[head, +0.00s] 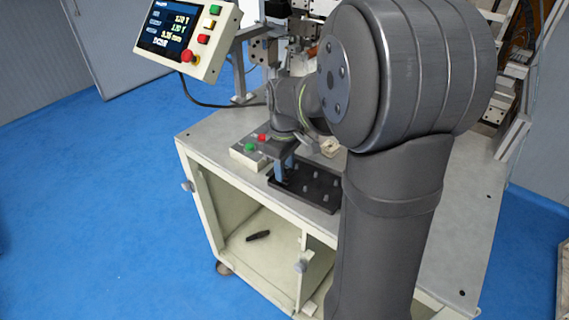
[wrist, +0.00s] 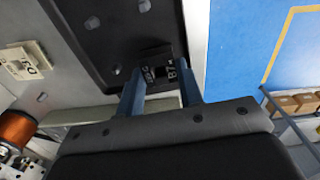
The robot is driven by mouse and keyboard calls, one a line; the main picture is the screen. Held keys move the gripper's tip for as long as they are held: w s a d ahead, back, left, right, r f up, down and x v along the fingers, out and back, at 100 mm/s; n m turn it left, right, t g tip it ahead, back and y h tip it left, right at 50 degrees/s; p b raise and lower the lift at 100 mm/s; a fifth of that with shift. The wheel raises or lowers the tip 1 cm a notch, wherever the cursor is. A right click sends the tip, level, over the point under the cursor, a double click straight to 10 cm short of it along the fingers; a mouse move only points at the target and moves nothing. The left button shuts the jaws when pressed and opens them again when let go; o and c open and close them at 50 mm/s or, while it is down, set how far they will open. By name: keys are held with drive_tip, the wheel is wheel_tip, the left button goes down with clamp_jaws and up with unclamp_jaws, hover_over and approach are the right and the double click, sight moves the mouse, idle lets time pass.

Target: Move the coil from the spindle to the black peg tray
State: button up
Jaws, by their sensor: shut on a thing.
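The black peg tray (head: 322,200) lies on the grey table top near its front edge, with several short grey pegs standing up from it. It also fills the top of the wrist view (wrist: 85,48). My gripper (head: 283,174) is at the tray's left end, its blue fingers pointing down. I cannot make out the spindle.
A button box (head: 250,150) with green and red buttons stands left of the tray. A cream block (wrist: 25,62) and a copper wire spool (wrist: 15,128) show in the wrist view. The control panel (head: 187,32) hangs at the upper left. The table's front edge is close to the tray.

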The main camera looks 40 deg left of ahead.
drive_tip(key=shift+f, duration=0.4)
drive_tip(key=o, duration=1)
drive_tip(key=shift+o, duration=0.2)
wheel_tip(320, 180, up, 17)
drive_tip(key=shift+r, duration=0.2)
drive_tip(key=shift+f, duration=0.1)
wheel_tip(320, 180, down, 17)
drive_tip(key=shift+f, duration=0.2)
drive_tip(key=shift+r, duration=0.2)
drive_tip(key=shift+r, duration=0.1)
